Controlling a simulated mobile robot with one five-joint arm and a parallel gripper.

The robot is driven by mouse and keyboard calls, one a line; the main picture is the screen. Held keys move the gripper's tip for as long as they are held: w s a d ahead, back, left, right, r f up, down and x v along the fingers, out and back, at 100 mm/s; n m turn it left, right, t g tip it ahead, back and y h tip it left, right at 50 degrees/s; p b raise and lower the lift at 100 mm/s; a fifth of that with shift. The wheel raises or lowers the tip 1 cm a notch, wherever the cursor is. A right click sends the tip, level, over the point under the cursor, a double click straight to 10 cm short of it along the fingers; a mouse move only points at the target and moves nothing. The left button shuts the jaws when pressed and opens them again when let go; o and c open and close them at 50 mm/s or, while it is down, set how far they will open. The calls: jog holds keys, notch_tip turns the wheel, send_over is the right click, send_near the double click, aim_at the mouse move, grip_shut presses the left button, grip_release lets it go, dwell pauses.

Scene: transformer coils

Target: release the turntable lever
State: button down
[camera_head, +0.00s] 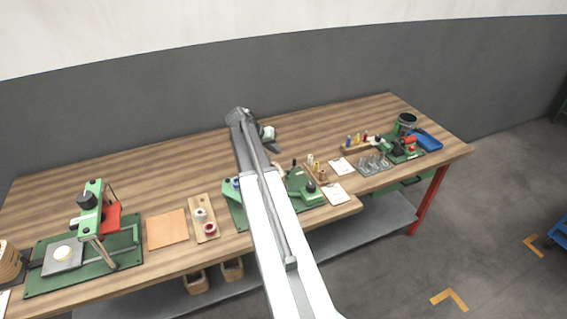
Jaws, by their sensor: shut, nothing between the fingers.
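My white and grey arm reaches over the middle of the bench, and my gripper (274,149) is small in view beyond the middle station. It is shut with nothing in it, above the wooden top and apart from the fixtures. Under my arm is a green fixture on a green base plate (238,214), with a green block and a dark knob (310,187) to the right. My arm hides the centre of this fixture. I cannot make out for certain which part is the turntable or its lever.
A green press (91,212) stands on the left. An orange mat (167,229) and a board with spools (204,217) lie left of my arm. On the right are spools, white cards (341,166), a green machine (406,124) and a blue tray (429,141). The back left bench top is clear.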

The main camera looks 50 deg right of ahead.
jog(key=shift+w, duration=0.1)
jog(key=b+x, duration=0.7)
jog(key=x, duration=0.2)
jog(key=shift+a+f+b, duration=0.15)
jog(key=shift+f+b, duration=0.15)
jog(key=shift+b, duration=0.05)
jog(key=shift+d+f, duration=0.15)
jog(key=shift+d, duration=0.15)
